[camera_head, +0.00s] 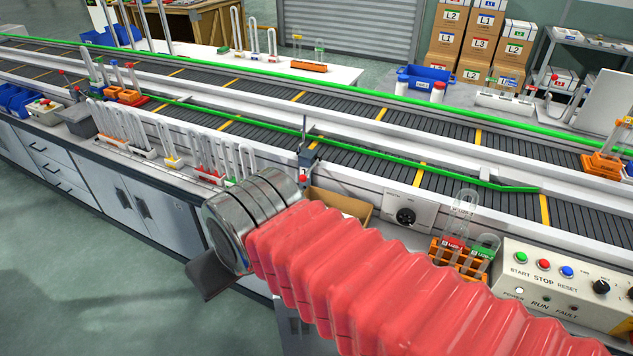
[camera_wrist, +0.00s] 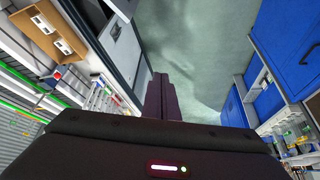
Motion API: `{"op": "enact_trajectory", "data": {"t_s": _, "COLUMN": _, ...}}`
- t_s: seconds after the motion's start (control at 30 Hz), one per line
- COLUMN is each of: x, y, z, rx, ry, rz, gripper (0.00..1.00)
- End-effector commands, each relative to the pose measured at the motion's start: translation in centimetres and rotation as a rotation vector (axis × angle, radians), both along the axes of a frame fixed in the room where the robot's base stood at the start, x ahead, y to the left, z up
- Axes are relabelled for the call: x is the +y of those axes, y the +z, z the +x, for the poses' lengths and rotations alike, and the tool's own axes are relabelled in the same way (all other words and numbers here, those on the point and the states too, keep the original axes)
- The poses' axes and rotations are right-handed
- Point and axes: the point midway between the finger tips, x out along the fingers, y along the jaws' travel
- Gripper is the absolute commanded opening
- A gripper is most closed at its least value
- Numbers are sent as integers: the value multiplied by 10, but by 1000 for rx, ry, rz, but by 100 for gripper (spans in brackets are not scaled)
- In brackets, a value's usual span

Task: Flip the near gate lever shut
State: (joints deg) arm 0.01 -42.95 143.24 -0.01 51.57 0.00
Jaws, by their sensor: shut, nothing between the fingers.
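The near gate lever (camera_head: 304,150) is a thin dark upright handle on a grey-blue bracket with a red spot. It stands on the front rail of the near conveyor, beside a green guide rail (camera_head: 420,170) that slants over the belt. A small blue-grey part with red in the wrist view (camera_wrist: 57,76) looks like the same bracket; its handle is not clear there. My gripper (camera_wrist: 160,80) has its dark fingers together and empty, over the floor in front of the bench. It is apart from the lever.
A bench with several glass tubes in racks (camera_head: 125,128) runs along the left front. A control box (camera_head: 560,285) and an orange tube rack (camera_head: 460,258) stand at right. A cardboard box (camera_head: 340,203) sits just below the lever. The floor (camera_head: 100,270) at left is clear.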

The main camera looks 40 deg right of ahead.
Motion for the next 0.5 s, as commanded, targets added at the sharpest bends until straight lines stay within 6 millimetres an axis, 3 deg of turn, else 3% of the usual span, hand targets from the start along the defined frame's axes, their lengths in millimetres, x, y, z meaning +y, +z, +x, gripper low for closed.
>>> {"op": "enact_trajectory", "data": {"t_s": 0.5, "x": -1, "y": 0, "z": 2, "rx": 9, "ry": -21, "rz": 16, "gripper": 0}}
